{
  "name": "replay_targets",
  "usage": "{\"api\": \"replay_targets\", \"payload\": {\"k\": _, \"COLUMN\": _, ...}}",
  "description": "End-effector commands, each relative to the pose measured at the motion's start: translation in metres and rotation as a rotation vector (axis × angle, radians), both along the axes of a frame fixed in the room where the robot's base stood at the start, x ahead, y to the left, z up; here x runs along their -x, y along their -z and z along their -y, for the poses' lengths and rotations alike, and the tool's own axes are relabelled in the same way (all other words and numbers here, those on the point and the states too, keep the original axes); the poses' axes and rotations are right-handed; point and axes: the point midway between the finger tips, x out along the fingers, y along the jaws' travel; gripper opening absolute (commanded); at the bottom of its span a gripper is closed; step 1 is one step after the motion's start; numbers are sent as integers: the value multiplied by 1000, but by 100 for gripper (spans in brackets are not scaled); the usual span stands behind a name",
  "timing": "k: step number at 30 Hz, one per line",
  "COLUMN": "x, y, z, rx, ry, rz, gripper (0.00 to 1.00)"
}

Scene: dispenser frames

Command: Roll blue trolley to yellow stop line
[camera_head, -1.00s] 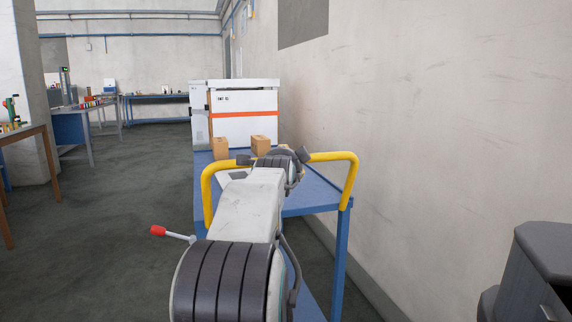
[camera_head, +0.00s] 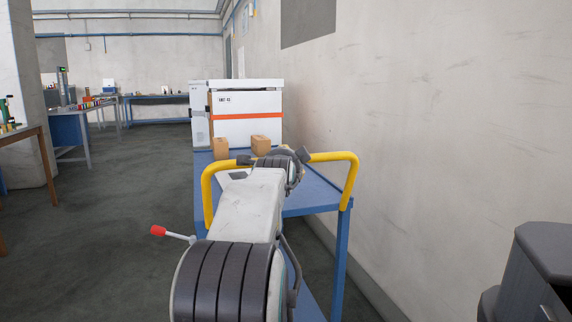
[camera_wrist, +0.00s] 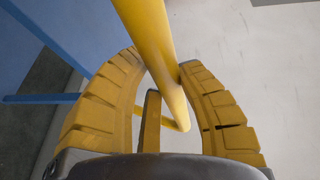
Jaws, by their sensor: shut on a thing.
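The blue trolley (camera_head: 316,192) stands straight ahead of me, with a flat top, blue legs and a yellow push handle (camera_head: 350,178). My gripper (camera_head: 273,158) is at the middle of the handle, partly hidden by my arm. In the wrist view, my gripper's fingers (camera_wrist: 160,62) close around the yellow bar (camera_wrist: 148,30). Two small brown boxes, a left one (camera_head: 221,148) and a right one (camera_head: 261,145), sit at the trolley's far end. No yellow stop line shows in these views.
A white cabinet with an orange stripe (camera_head: 247,118) stands close beyond the trolley. A pale wall (camera_head: 440,130) runs along the right. A dark grey bin-like object (camera_head: 545,260) is at lower right. Open floor (camera_head: 110,215) lies left, with workbenches (camera_head: 70,130) farther off. A red-tipped lever (camera_head: 158,230) sticks out left.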

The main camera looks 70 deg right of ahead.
Motion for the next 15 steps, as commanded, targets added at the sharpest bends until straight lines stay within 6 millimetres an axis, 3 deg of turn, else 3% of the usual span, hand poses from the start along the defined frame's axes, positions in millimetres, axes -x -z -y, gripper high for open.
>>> {"api": "replay_targets", "payload": {"k": 2, "x": 2, "y": -2, "z": 1, "rx": 5, "ry": 4, "rz": -2, "gripper": 0}}
{"api": "replay_targets", "payload": {"k": 3, "x": 2, "y": -2, "z": 1, "rx": 5, "ry": 4, "rz": -2, "gripper": 34}}
{"api": "replay_targets", "payload": {"k": 12, "x": 1, "y": -1, "z": 0, "rx": 2, "ry": 2, "rz": -1, "gripper": 60}}
{"api": "replay_targets", "payload": {"k": 15, "x": 1, "y": 0, "z": 0, "rx": 1, "ry": 1, "rz": 0, "gripper": 60}}
